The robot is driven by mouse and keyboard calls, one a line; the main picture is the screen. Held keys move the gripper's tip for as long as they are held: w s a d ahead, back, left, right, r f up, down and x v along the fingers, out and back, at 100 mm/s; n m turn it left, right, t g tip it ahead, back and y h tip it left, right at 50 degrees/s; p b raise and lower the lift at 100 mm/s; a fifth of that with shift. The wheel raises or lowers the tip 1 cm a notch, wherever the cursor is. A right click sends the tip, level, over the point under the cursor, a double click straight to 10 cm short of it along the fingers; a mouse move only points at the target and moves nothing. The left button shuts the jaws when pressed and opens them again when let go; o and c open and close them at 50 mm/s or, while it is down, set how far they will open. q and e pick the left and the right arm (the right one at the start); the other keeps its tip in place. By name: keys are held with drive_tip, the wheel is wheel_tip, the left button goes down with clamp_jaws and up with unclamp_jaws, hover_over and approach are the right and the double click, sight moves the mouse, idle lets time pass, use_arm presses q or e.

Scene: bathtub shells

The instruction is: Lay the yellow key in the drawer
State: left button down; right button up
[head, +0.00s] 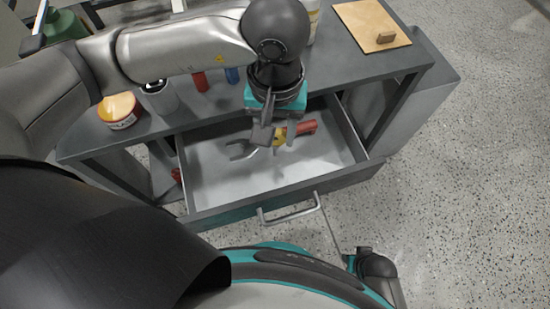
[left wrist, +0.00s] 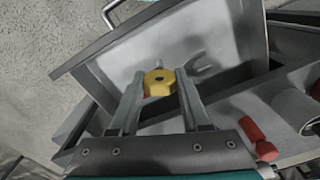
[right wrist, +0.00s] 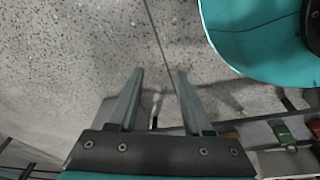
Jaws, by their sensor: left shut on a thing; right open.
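The yellow key (left wrist: 158,83) has a thick yellow head; it sits between the fingers of my left gripper (left wrist: 160,76) in the left wrist view. In the head view its yellow part (head: 279,136) shows beside the fingers, over the drawer. My left gripper (head: 276,141) is shut on it and points down. The rest of the key is mostly hidden. The grey drawer (head: 335,174) is pulled open, with its handle at the front. A grey wrench (head: 240,150) lies inside. My right gripper (right wrist: 158,76) is open and empty above the speckled floor.
A red-handled thing (head: 305,128) shows at the drawer's back right. On the grey bench top stand an orange-topped tin (head: 118,110), a cup (head: 160,97), and red (head: 200,82) and blue (head: 232,75) items. A wooden board (head: 372,25) lies at the right. The drawer's front floor is clear.

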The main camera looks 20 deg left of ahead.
sight(275, 154)
use_arm(q)
wheel_tip(275, 154, down, 6)
drive_tip(key=shift+r+b, duration=0.1)
drive_tip(key=shift+b, duration=0.7)
drive_tip(key=shift+f, duration=0.6)
wheel_tip(275, 154, down, 3)
drive_tip(key=shift+r+b, duration=0.1)
drive_tip(key=shift+b, duration=0.55)
drive_tip(key=shift+f, duration=0.2)
use_arm(e)
drive_tip(key=w+a+r, duration=0.2)
drive_tip(key=w+r, duration=0.1)
drive_tip(key=r, duration=0.3)
drive_tip(key=shift+w+a, duration=0.1)
drive_tip(key=shift+w, duration=0.05)
use_arm(q)
drive_tip(key=shift+f, duration=0.15)
drive_tip(key=shift+c, duration=1.8)
unclamp_jaws()
use_arm(e)
drive_tip(key=shift+w+r, duration=0.15)
drive_tip(key=shift+r, duration=0.1)
use_arm(q)
drive_tip(key=shift+r, duration=0.2)
